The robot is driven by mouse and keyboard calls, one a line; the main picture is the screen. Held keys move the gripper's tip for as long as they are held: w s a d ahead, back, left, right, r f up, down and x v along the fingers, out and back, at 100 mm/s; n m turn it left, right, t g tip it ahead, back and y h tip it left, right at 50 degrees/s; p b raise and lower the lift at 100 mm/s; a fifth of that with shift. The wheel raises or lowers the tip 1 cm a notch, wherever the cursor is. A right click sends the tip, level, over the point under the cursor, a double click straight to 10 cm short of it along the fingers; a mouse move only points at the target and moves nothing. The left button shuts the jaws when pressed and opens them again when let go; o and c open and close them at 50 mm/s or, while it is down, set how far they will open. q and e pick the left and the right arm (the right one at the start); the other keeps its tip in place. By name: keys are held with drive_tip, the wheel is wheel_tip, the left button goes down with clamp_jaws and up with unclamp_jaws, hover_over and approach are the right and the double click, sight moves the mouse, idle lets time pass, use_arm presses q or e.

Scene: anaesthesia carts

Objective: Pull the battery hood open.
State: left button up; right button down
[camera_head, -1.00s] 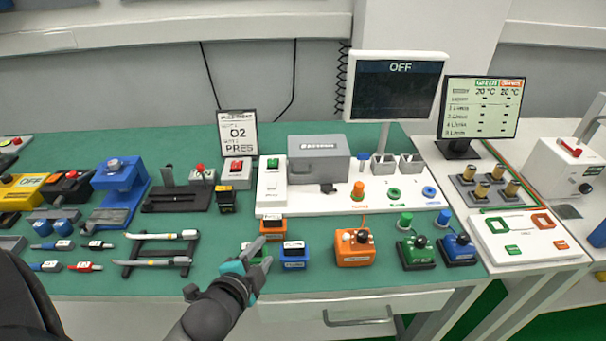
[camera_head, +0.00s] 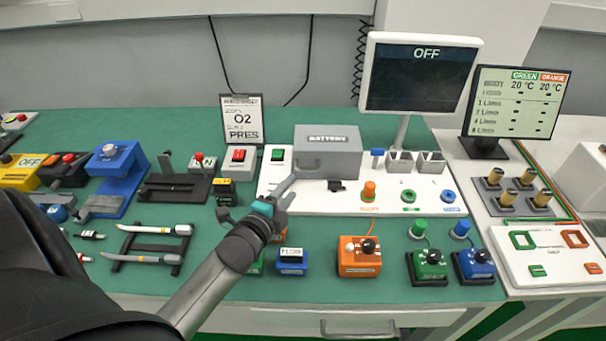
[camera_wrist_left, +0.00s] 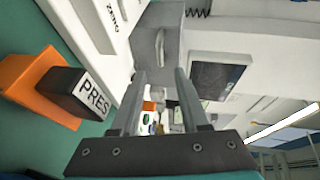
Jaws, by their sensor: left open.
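The battery hood (camera_head: 328,150) is a grey box with a black label on its front. It stands shut on the white board (camera_head: 345,203), and a grey handle (camera_head: 309,163) shows low on its front. My left gripper (camera_head: 287,190) is open and empty in front of the hood, a little to its left and apart from it. In the left wrist view the grey hood (camera_wrist_left: 153,50) shows beyond the open fingers of my left gripper (camera_wrist_left: 161,80), with its curved handle (camera_wrist_left: 160,47) on the face toward me. My right gripper is not in view.
Left of the hood are a green switch (camera_head: 277,154) and a red switch (camera_head: 239,156). An OFF monitor (camera_head: 420,75) stands behind at the right. Below my gripper are small labelled blocks, including a blue one (camera_head: 291,268), and an orange control box (camera_head: 359,262).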

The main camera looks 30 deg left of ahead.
sight(306, 170)
use_arm(q)
drive_tip(key=b+x, duration=0.1)
drive_tip(key=x, duration=0.7)
drive_tip(key=shift+w, duration=0.2)
clamp_jaws()
idle(1.3)
